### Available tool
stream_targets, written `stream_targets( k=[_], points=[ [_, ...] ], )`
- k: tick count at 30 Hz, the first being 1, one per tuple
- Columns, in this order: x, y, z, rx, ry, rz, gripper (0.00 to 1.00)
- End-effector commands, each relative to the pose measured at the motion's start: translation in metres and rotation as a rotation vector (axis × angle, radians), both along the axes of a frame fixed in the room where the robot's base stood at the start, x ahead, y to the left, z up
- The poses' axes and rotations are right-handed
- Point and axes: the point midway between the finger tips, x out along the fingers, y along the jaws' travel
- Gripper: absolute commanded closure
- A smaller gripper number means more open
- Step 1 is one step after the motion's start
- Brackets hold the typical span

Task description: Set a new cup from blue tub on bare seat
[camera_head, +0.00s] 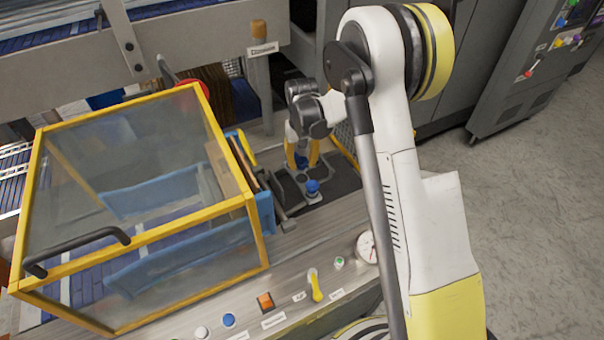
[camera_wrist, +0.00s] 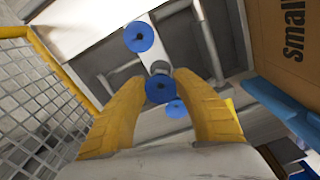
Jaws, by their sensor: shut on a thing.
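My gripper (camera_head: 302,163) points down with its two yellow fingers around a blue cup (camera_head: 301,160). The wrist view shows this cup (camera_wrist: 160,89) as a blue disc between the fingertips of my gripper (camera_wrist: 162,84). A grey round part (camera_wrist: 158,68) shows just beyond the held cup; I cannot tell whether it is the bare seat or part of the cup. A second blue cup (camera_head: 312,187) stands on the dark plate in front of my gripper. The wrist view shows other blue discs, one on a pale bar (camera_wrist: 138,36). I cannot make out the blue tub for certain.
A yellow-framed clear guard (camera_head: 150,190) with a black handle stands left. Flat cardboard (camera_head: 228,170) leans beside it, left of my gripper. A yellow-edged mesh panel (camera_wrist: 45,100) is close on the other side. A front ledge carries a yellow lever (camera_head: 314,285) and a gauge (camera_head: 367,247).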

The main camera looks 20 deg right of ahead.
Motion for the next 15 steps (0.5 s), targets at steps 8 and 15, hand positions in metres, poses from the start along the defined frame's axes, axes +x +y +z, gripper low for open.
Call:
stream_targets(
  k=[8, 15],
  points=[
    [0.002, 0.0, -0.033, 0.0, 0.0, 0.0, 0.88],
    [0.001, 0.0, -0.04, 0.0, 0.0, 0.001, 0.88]
  ],
)
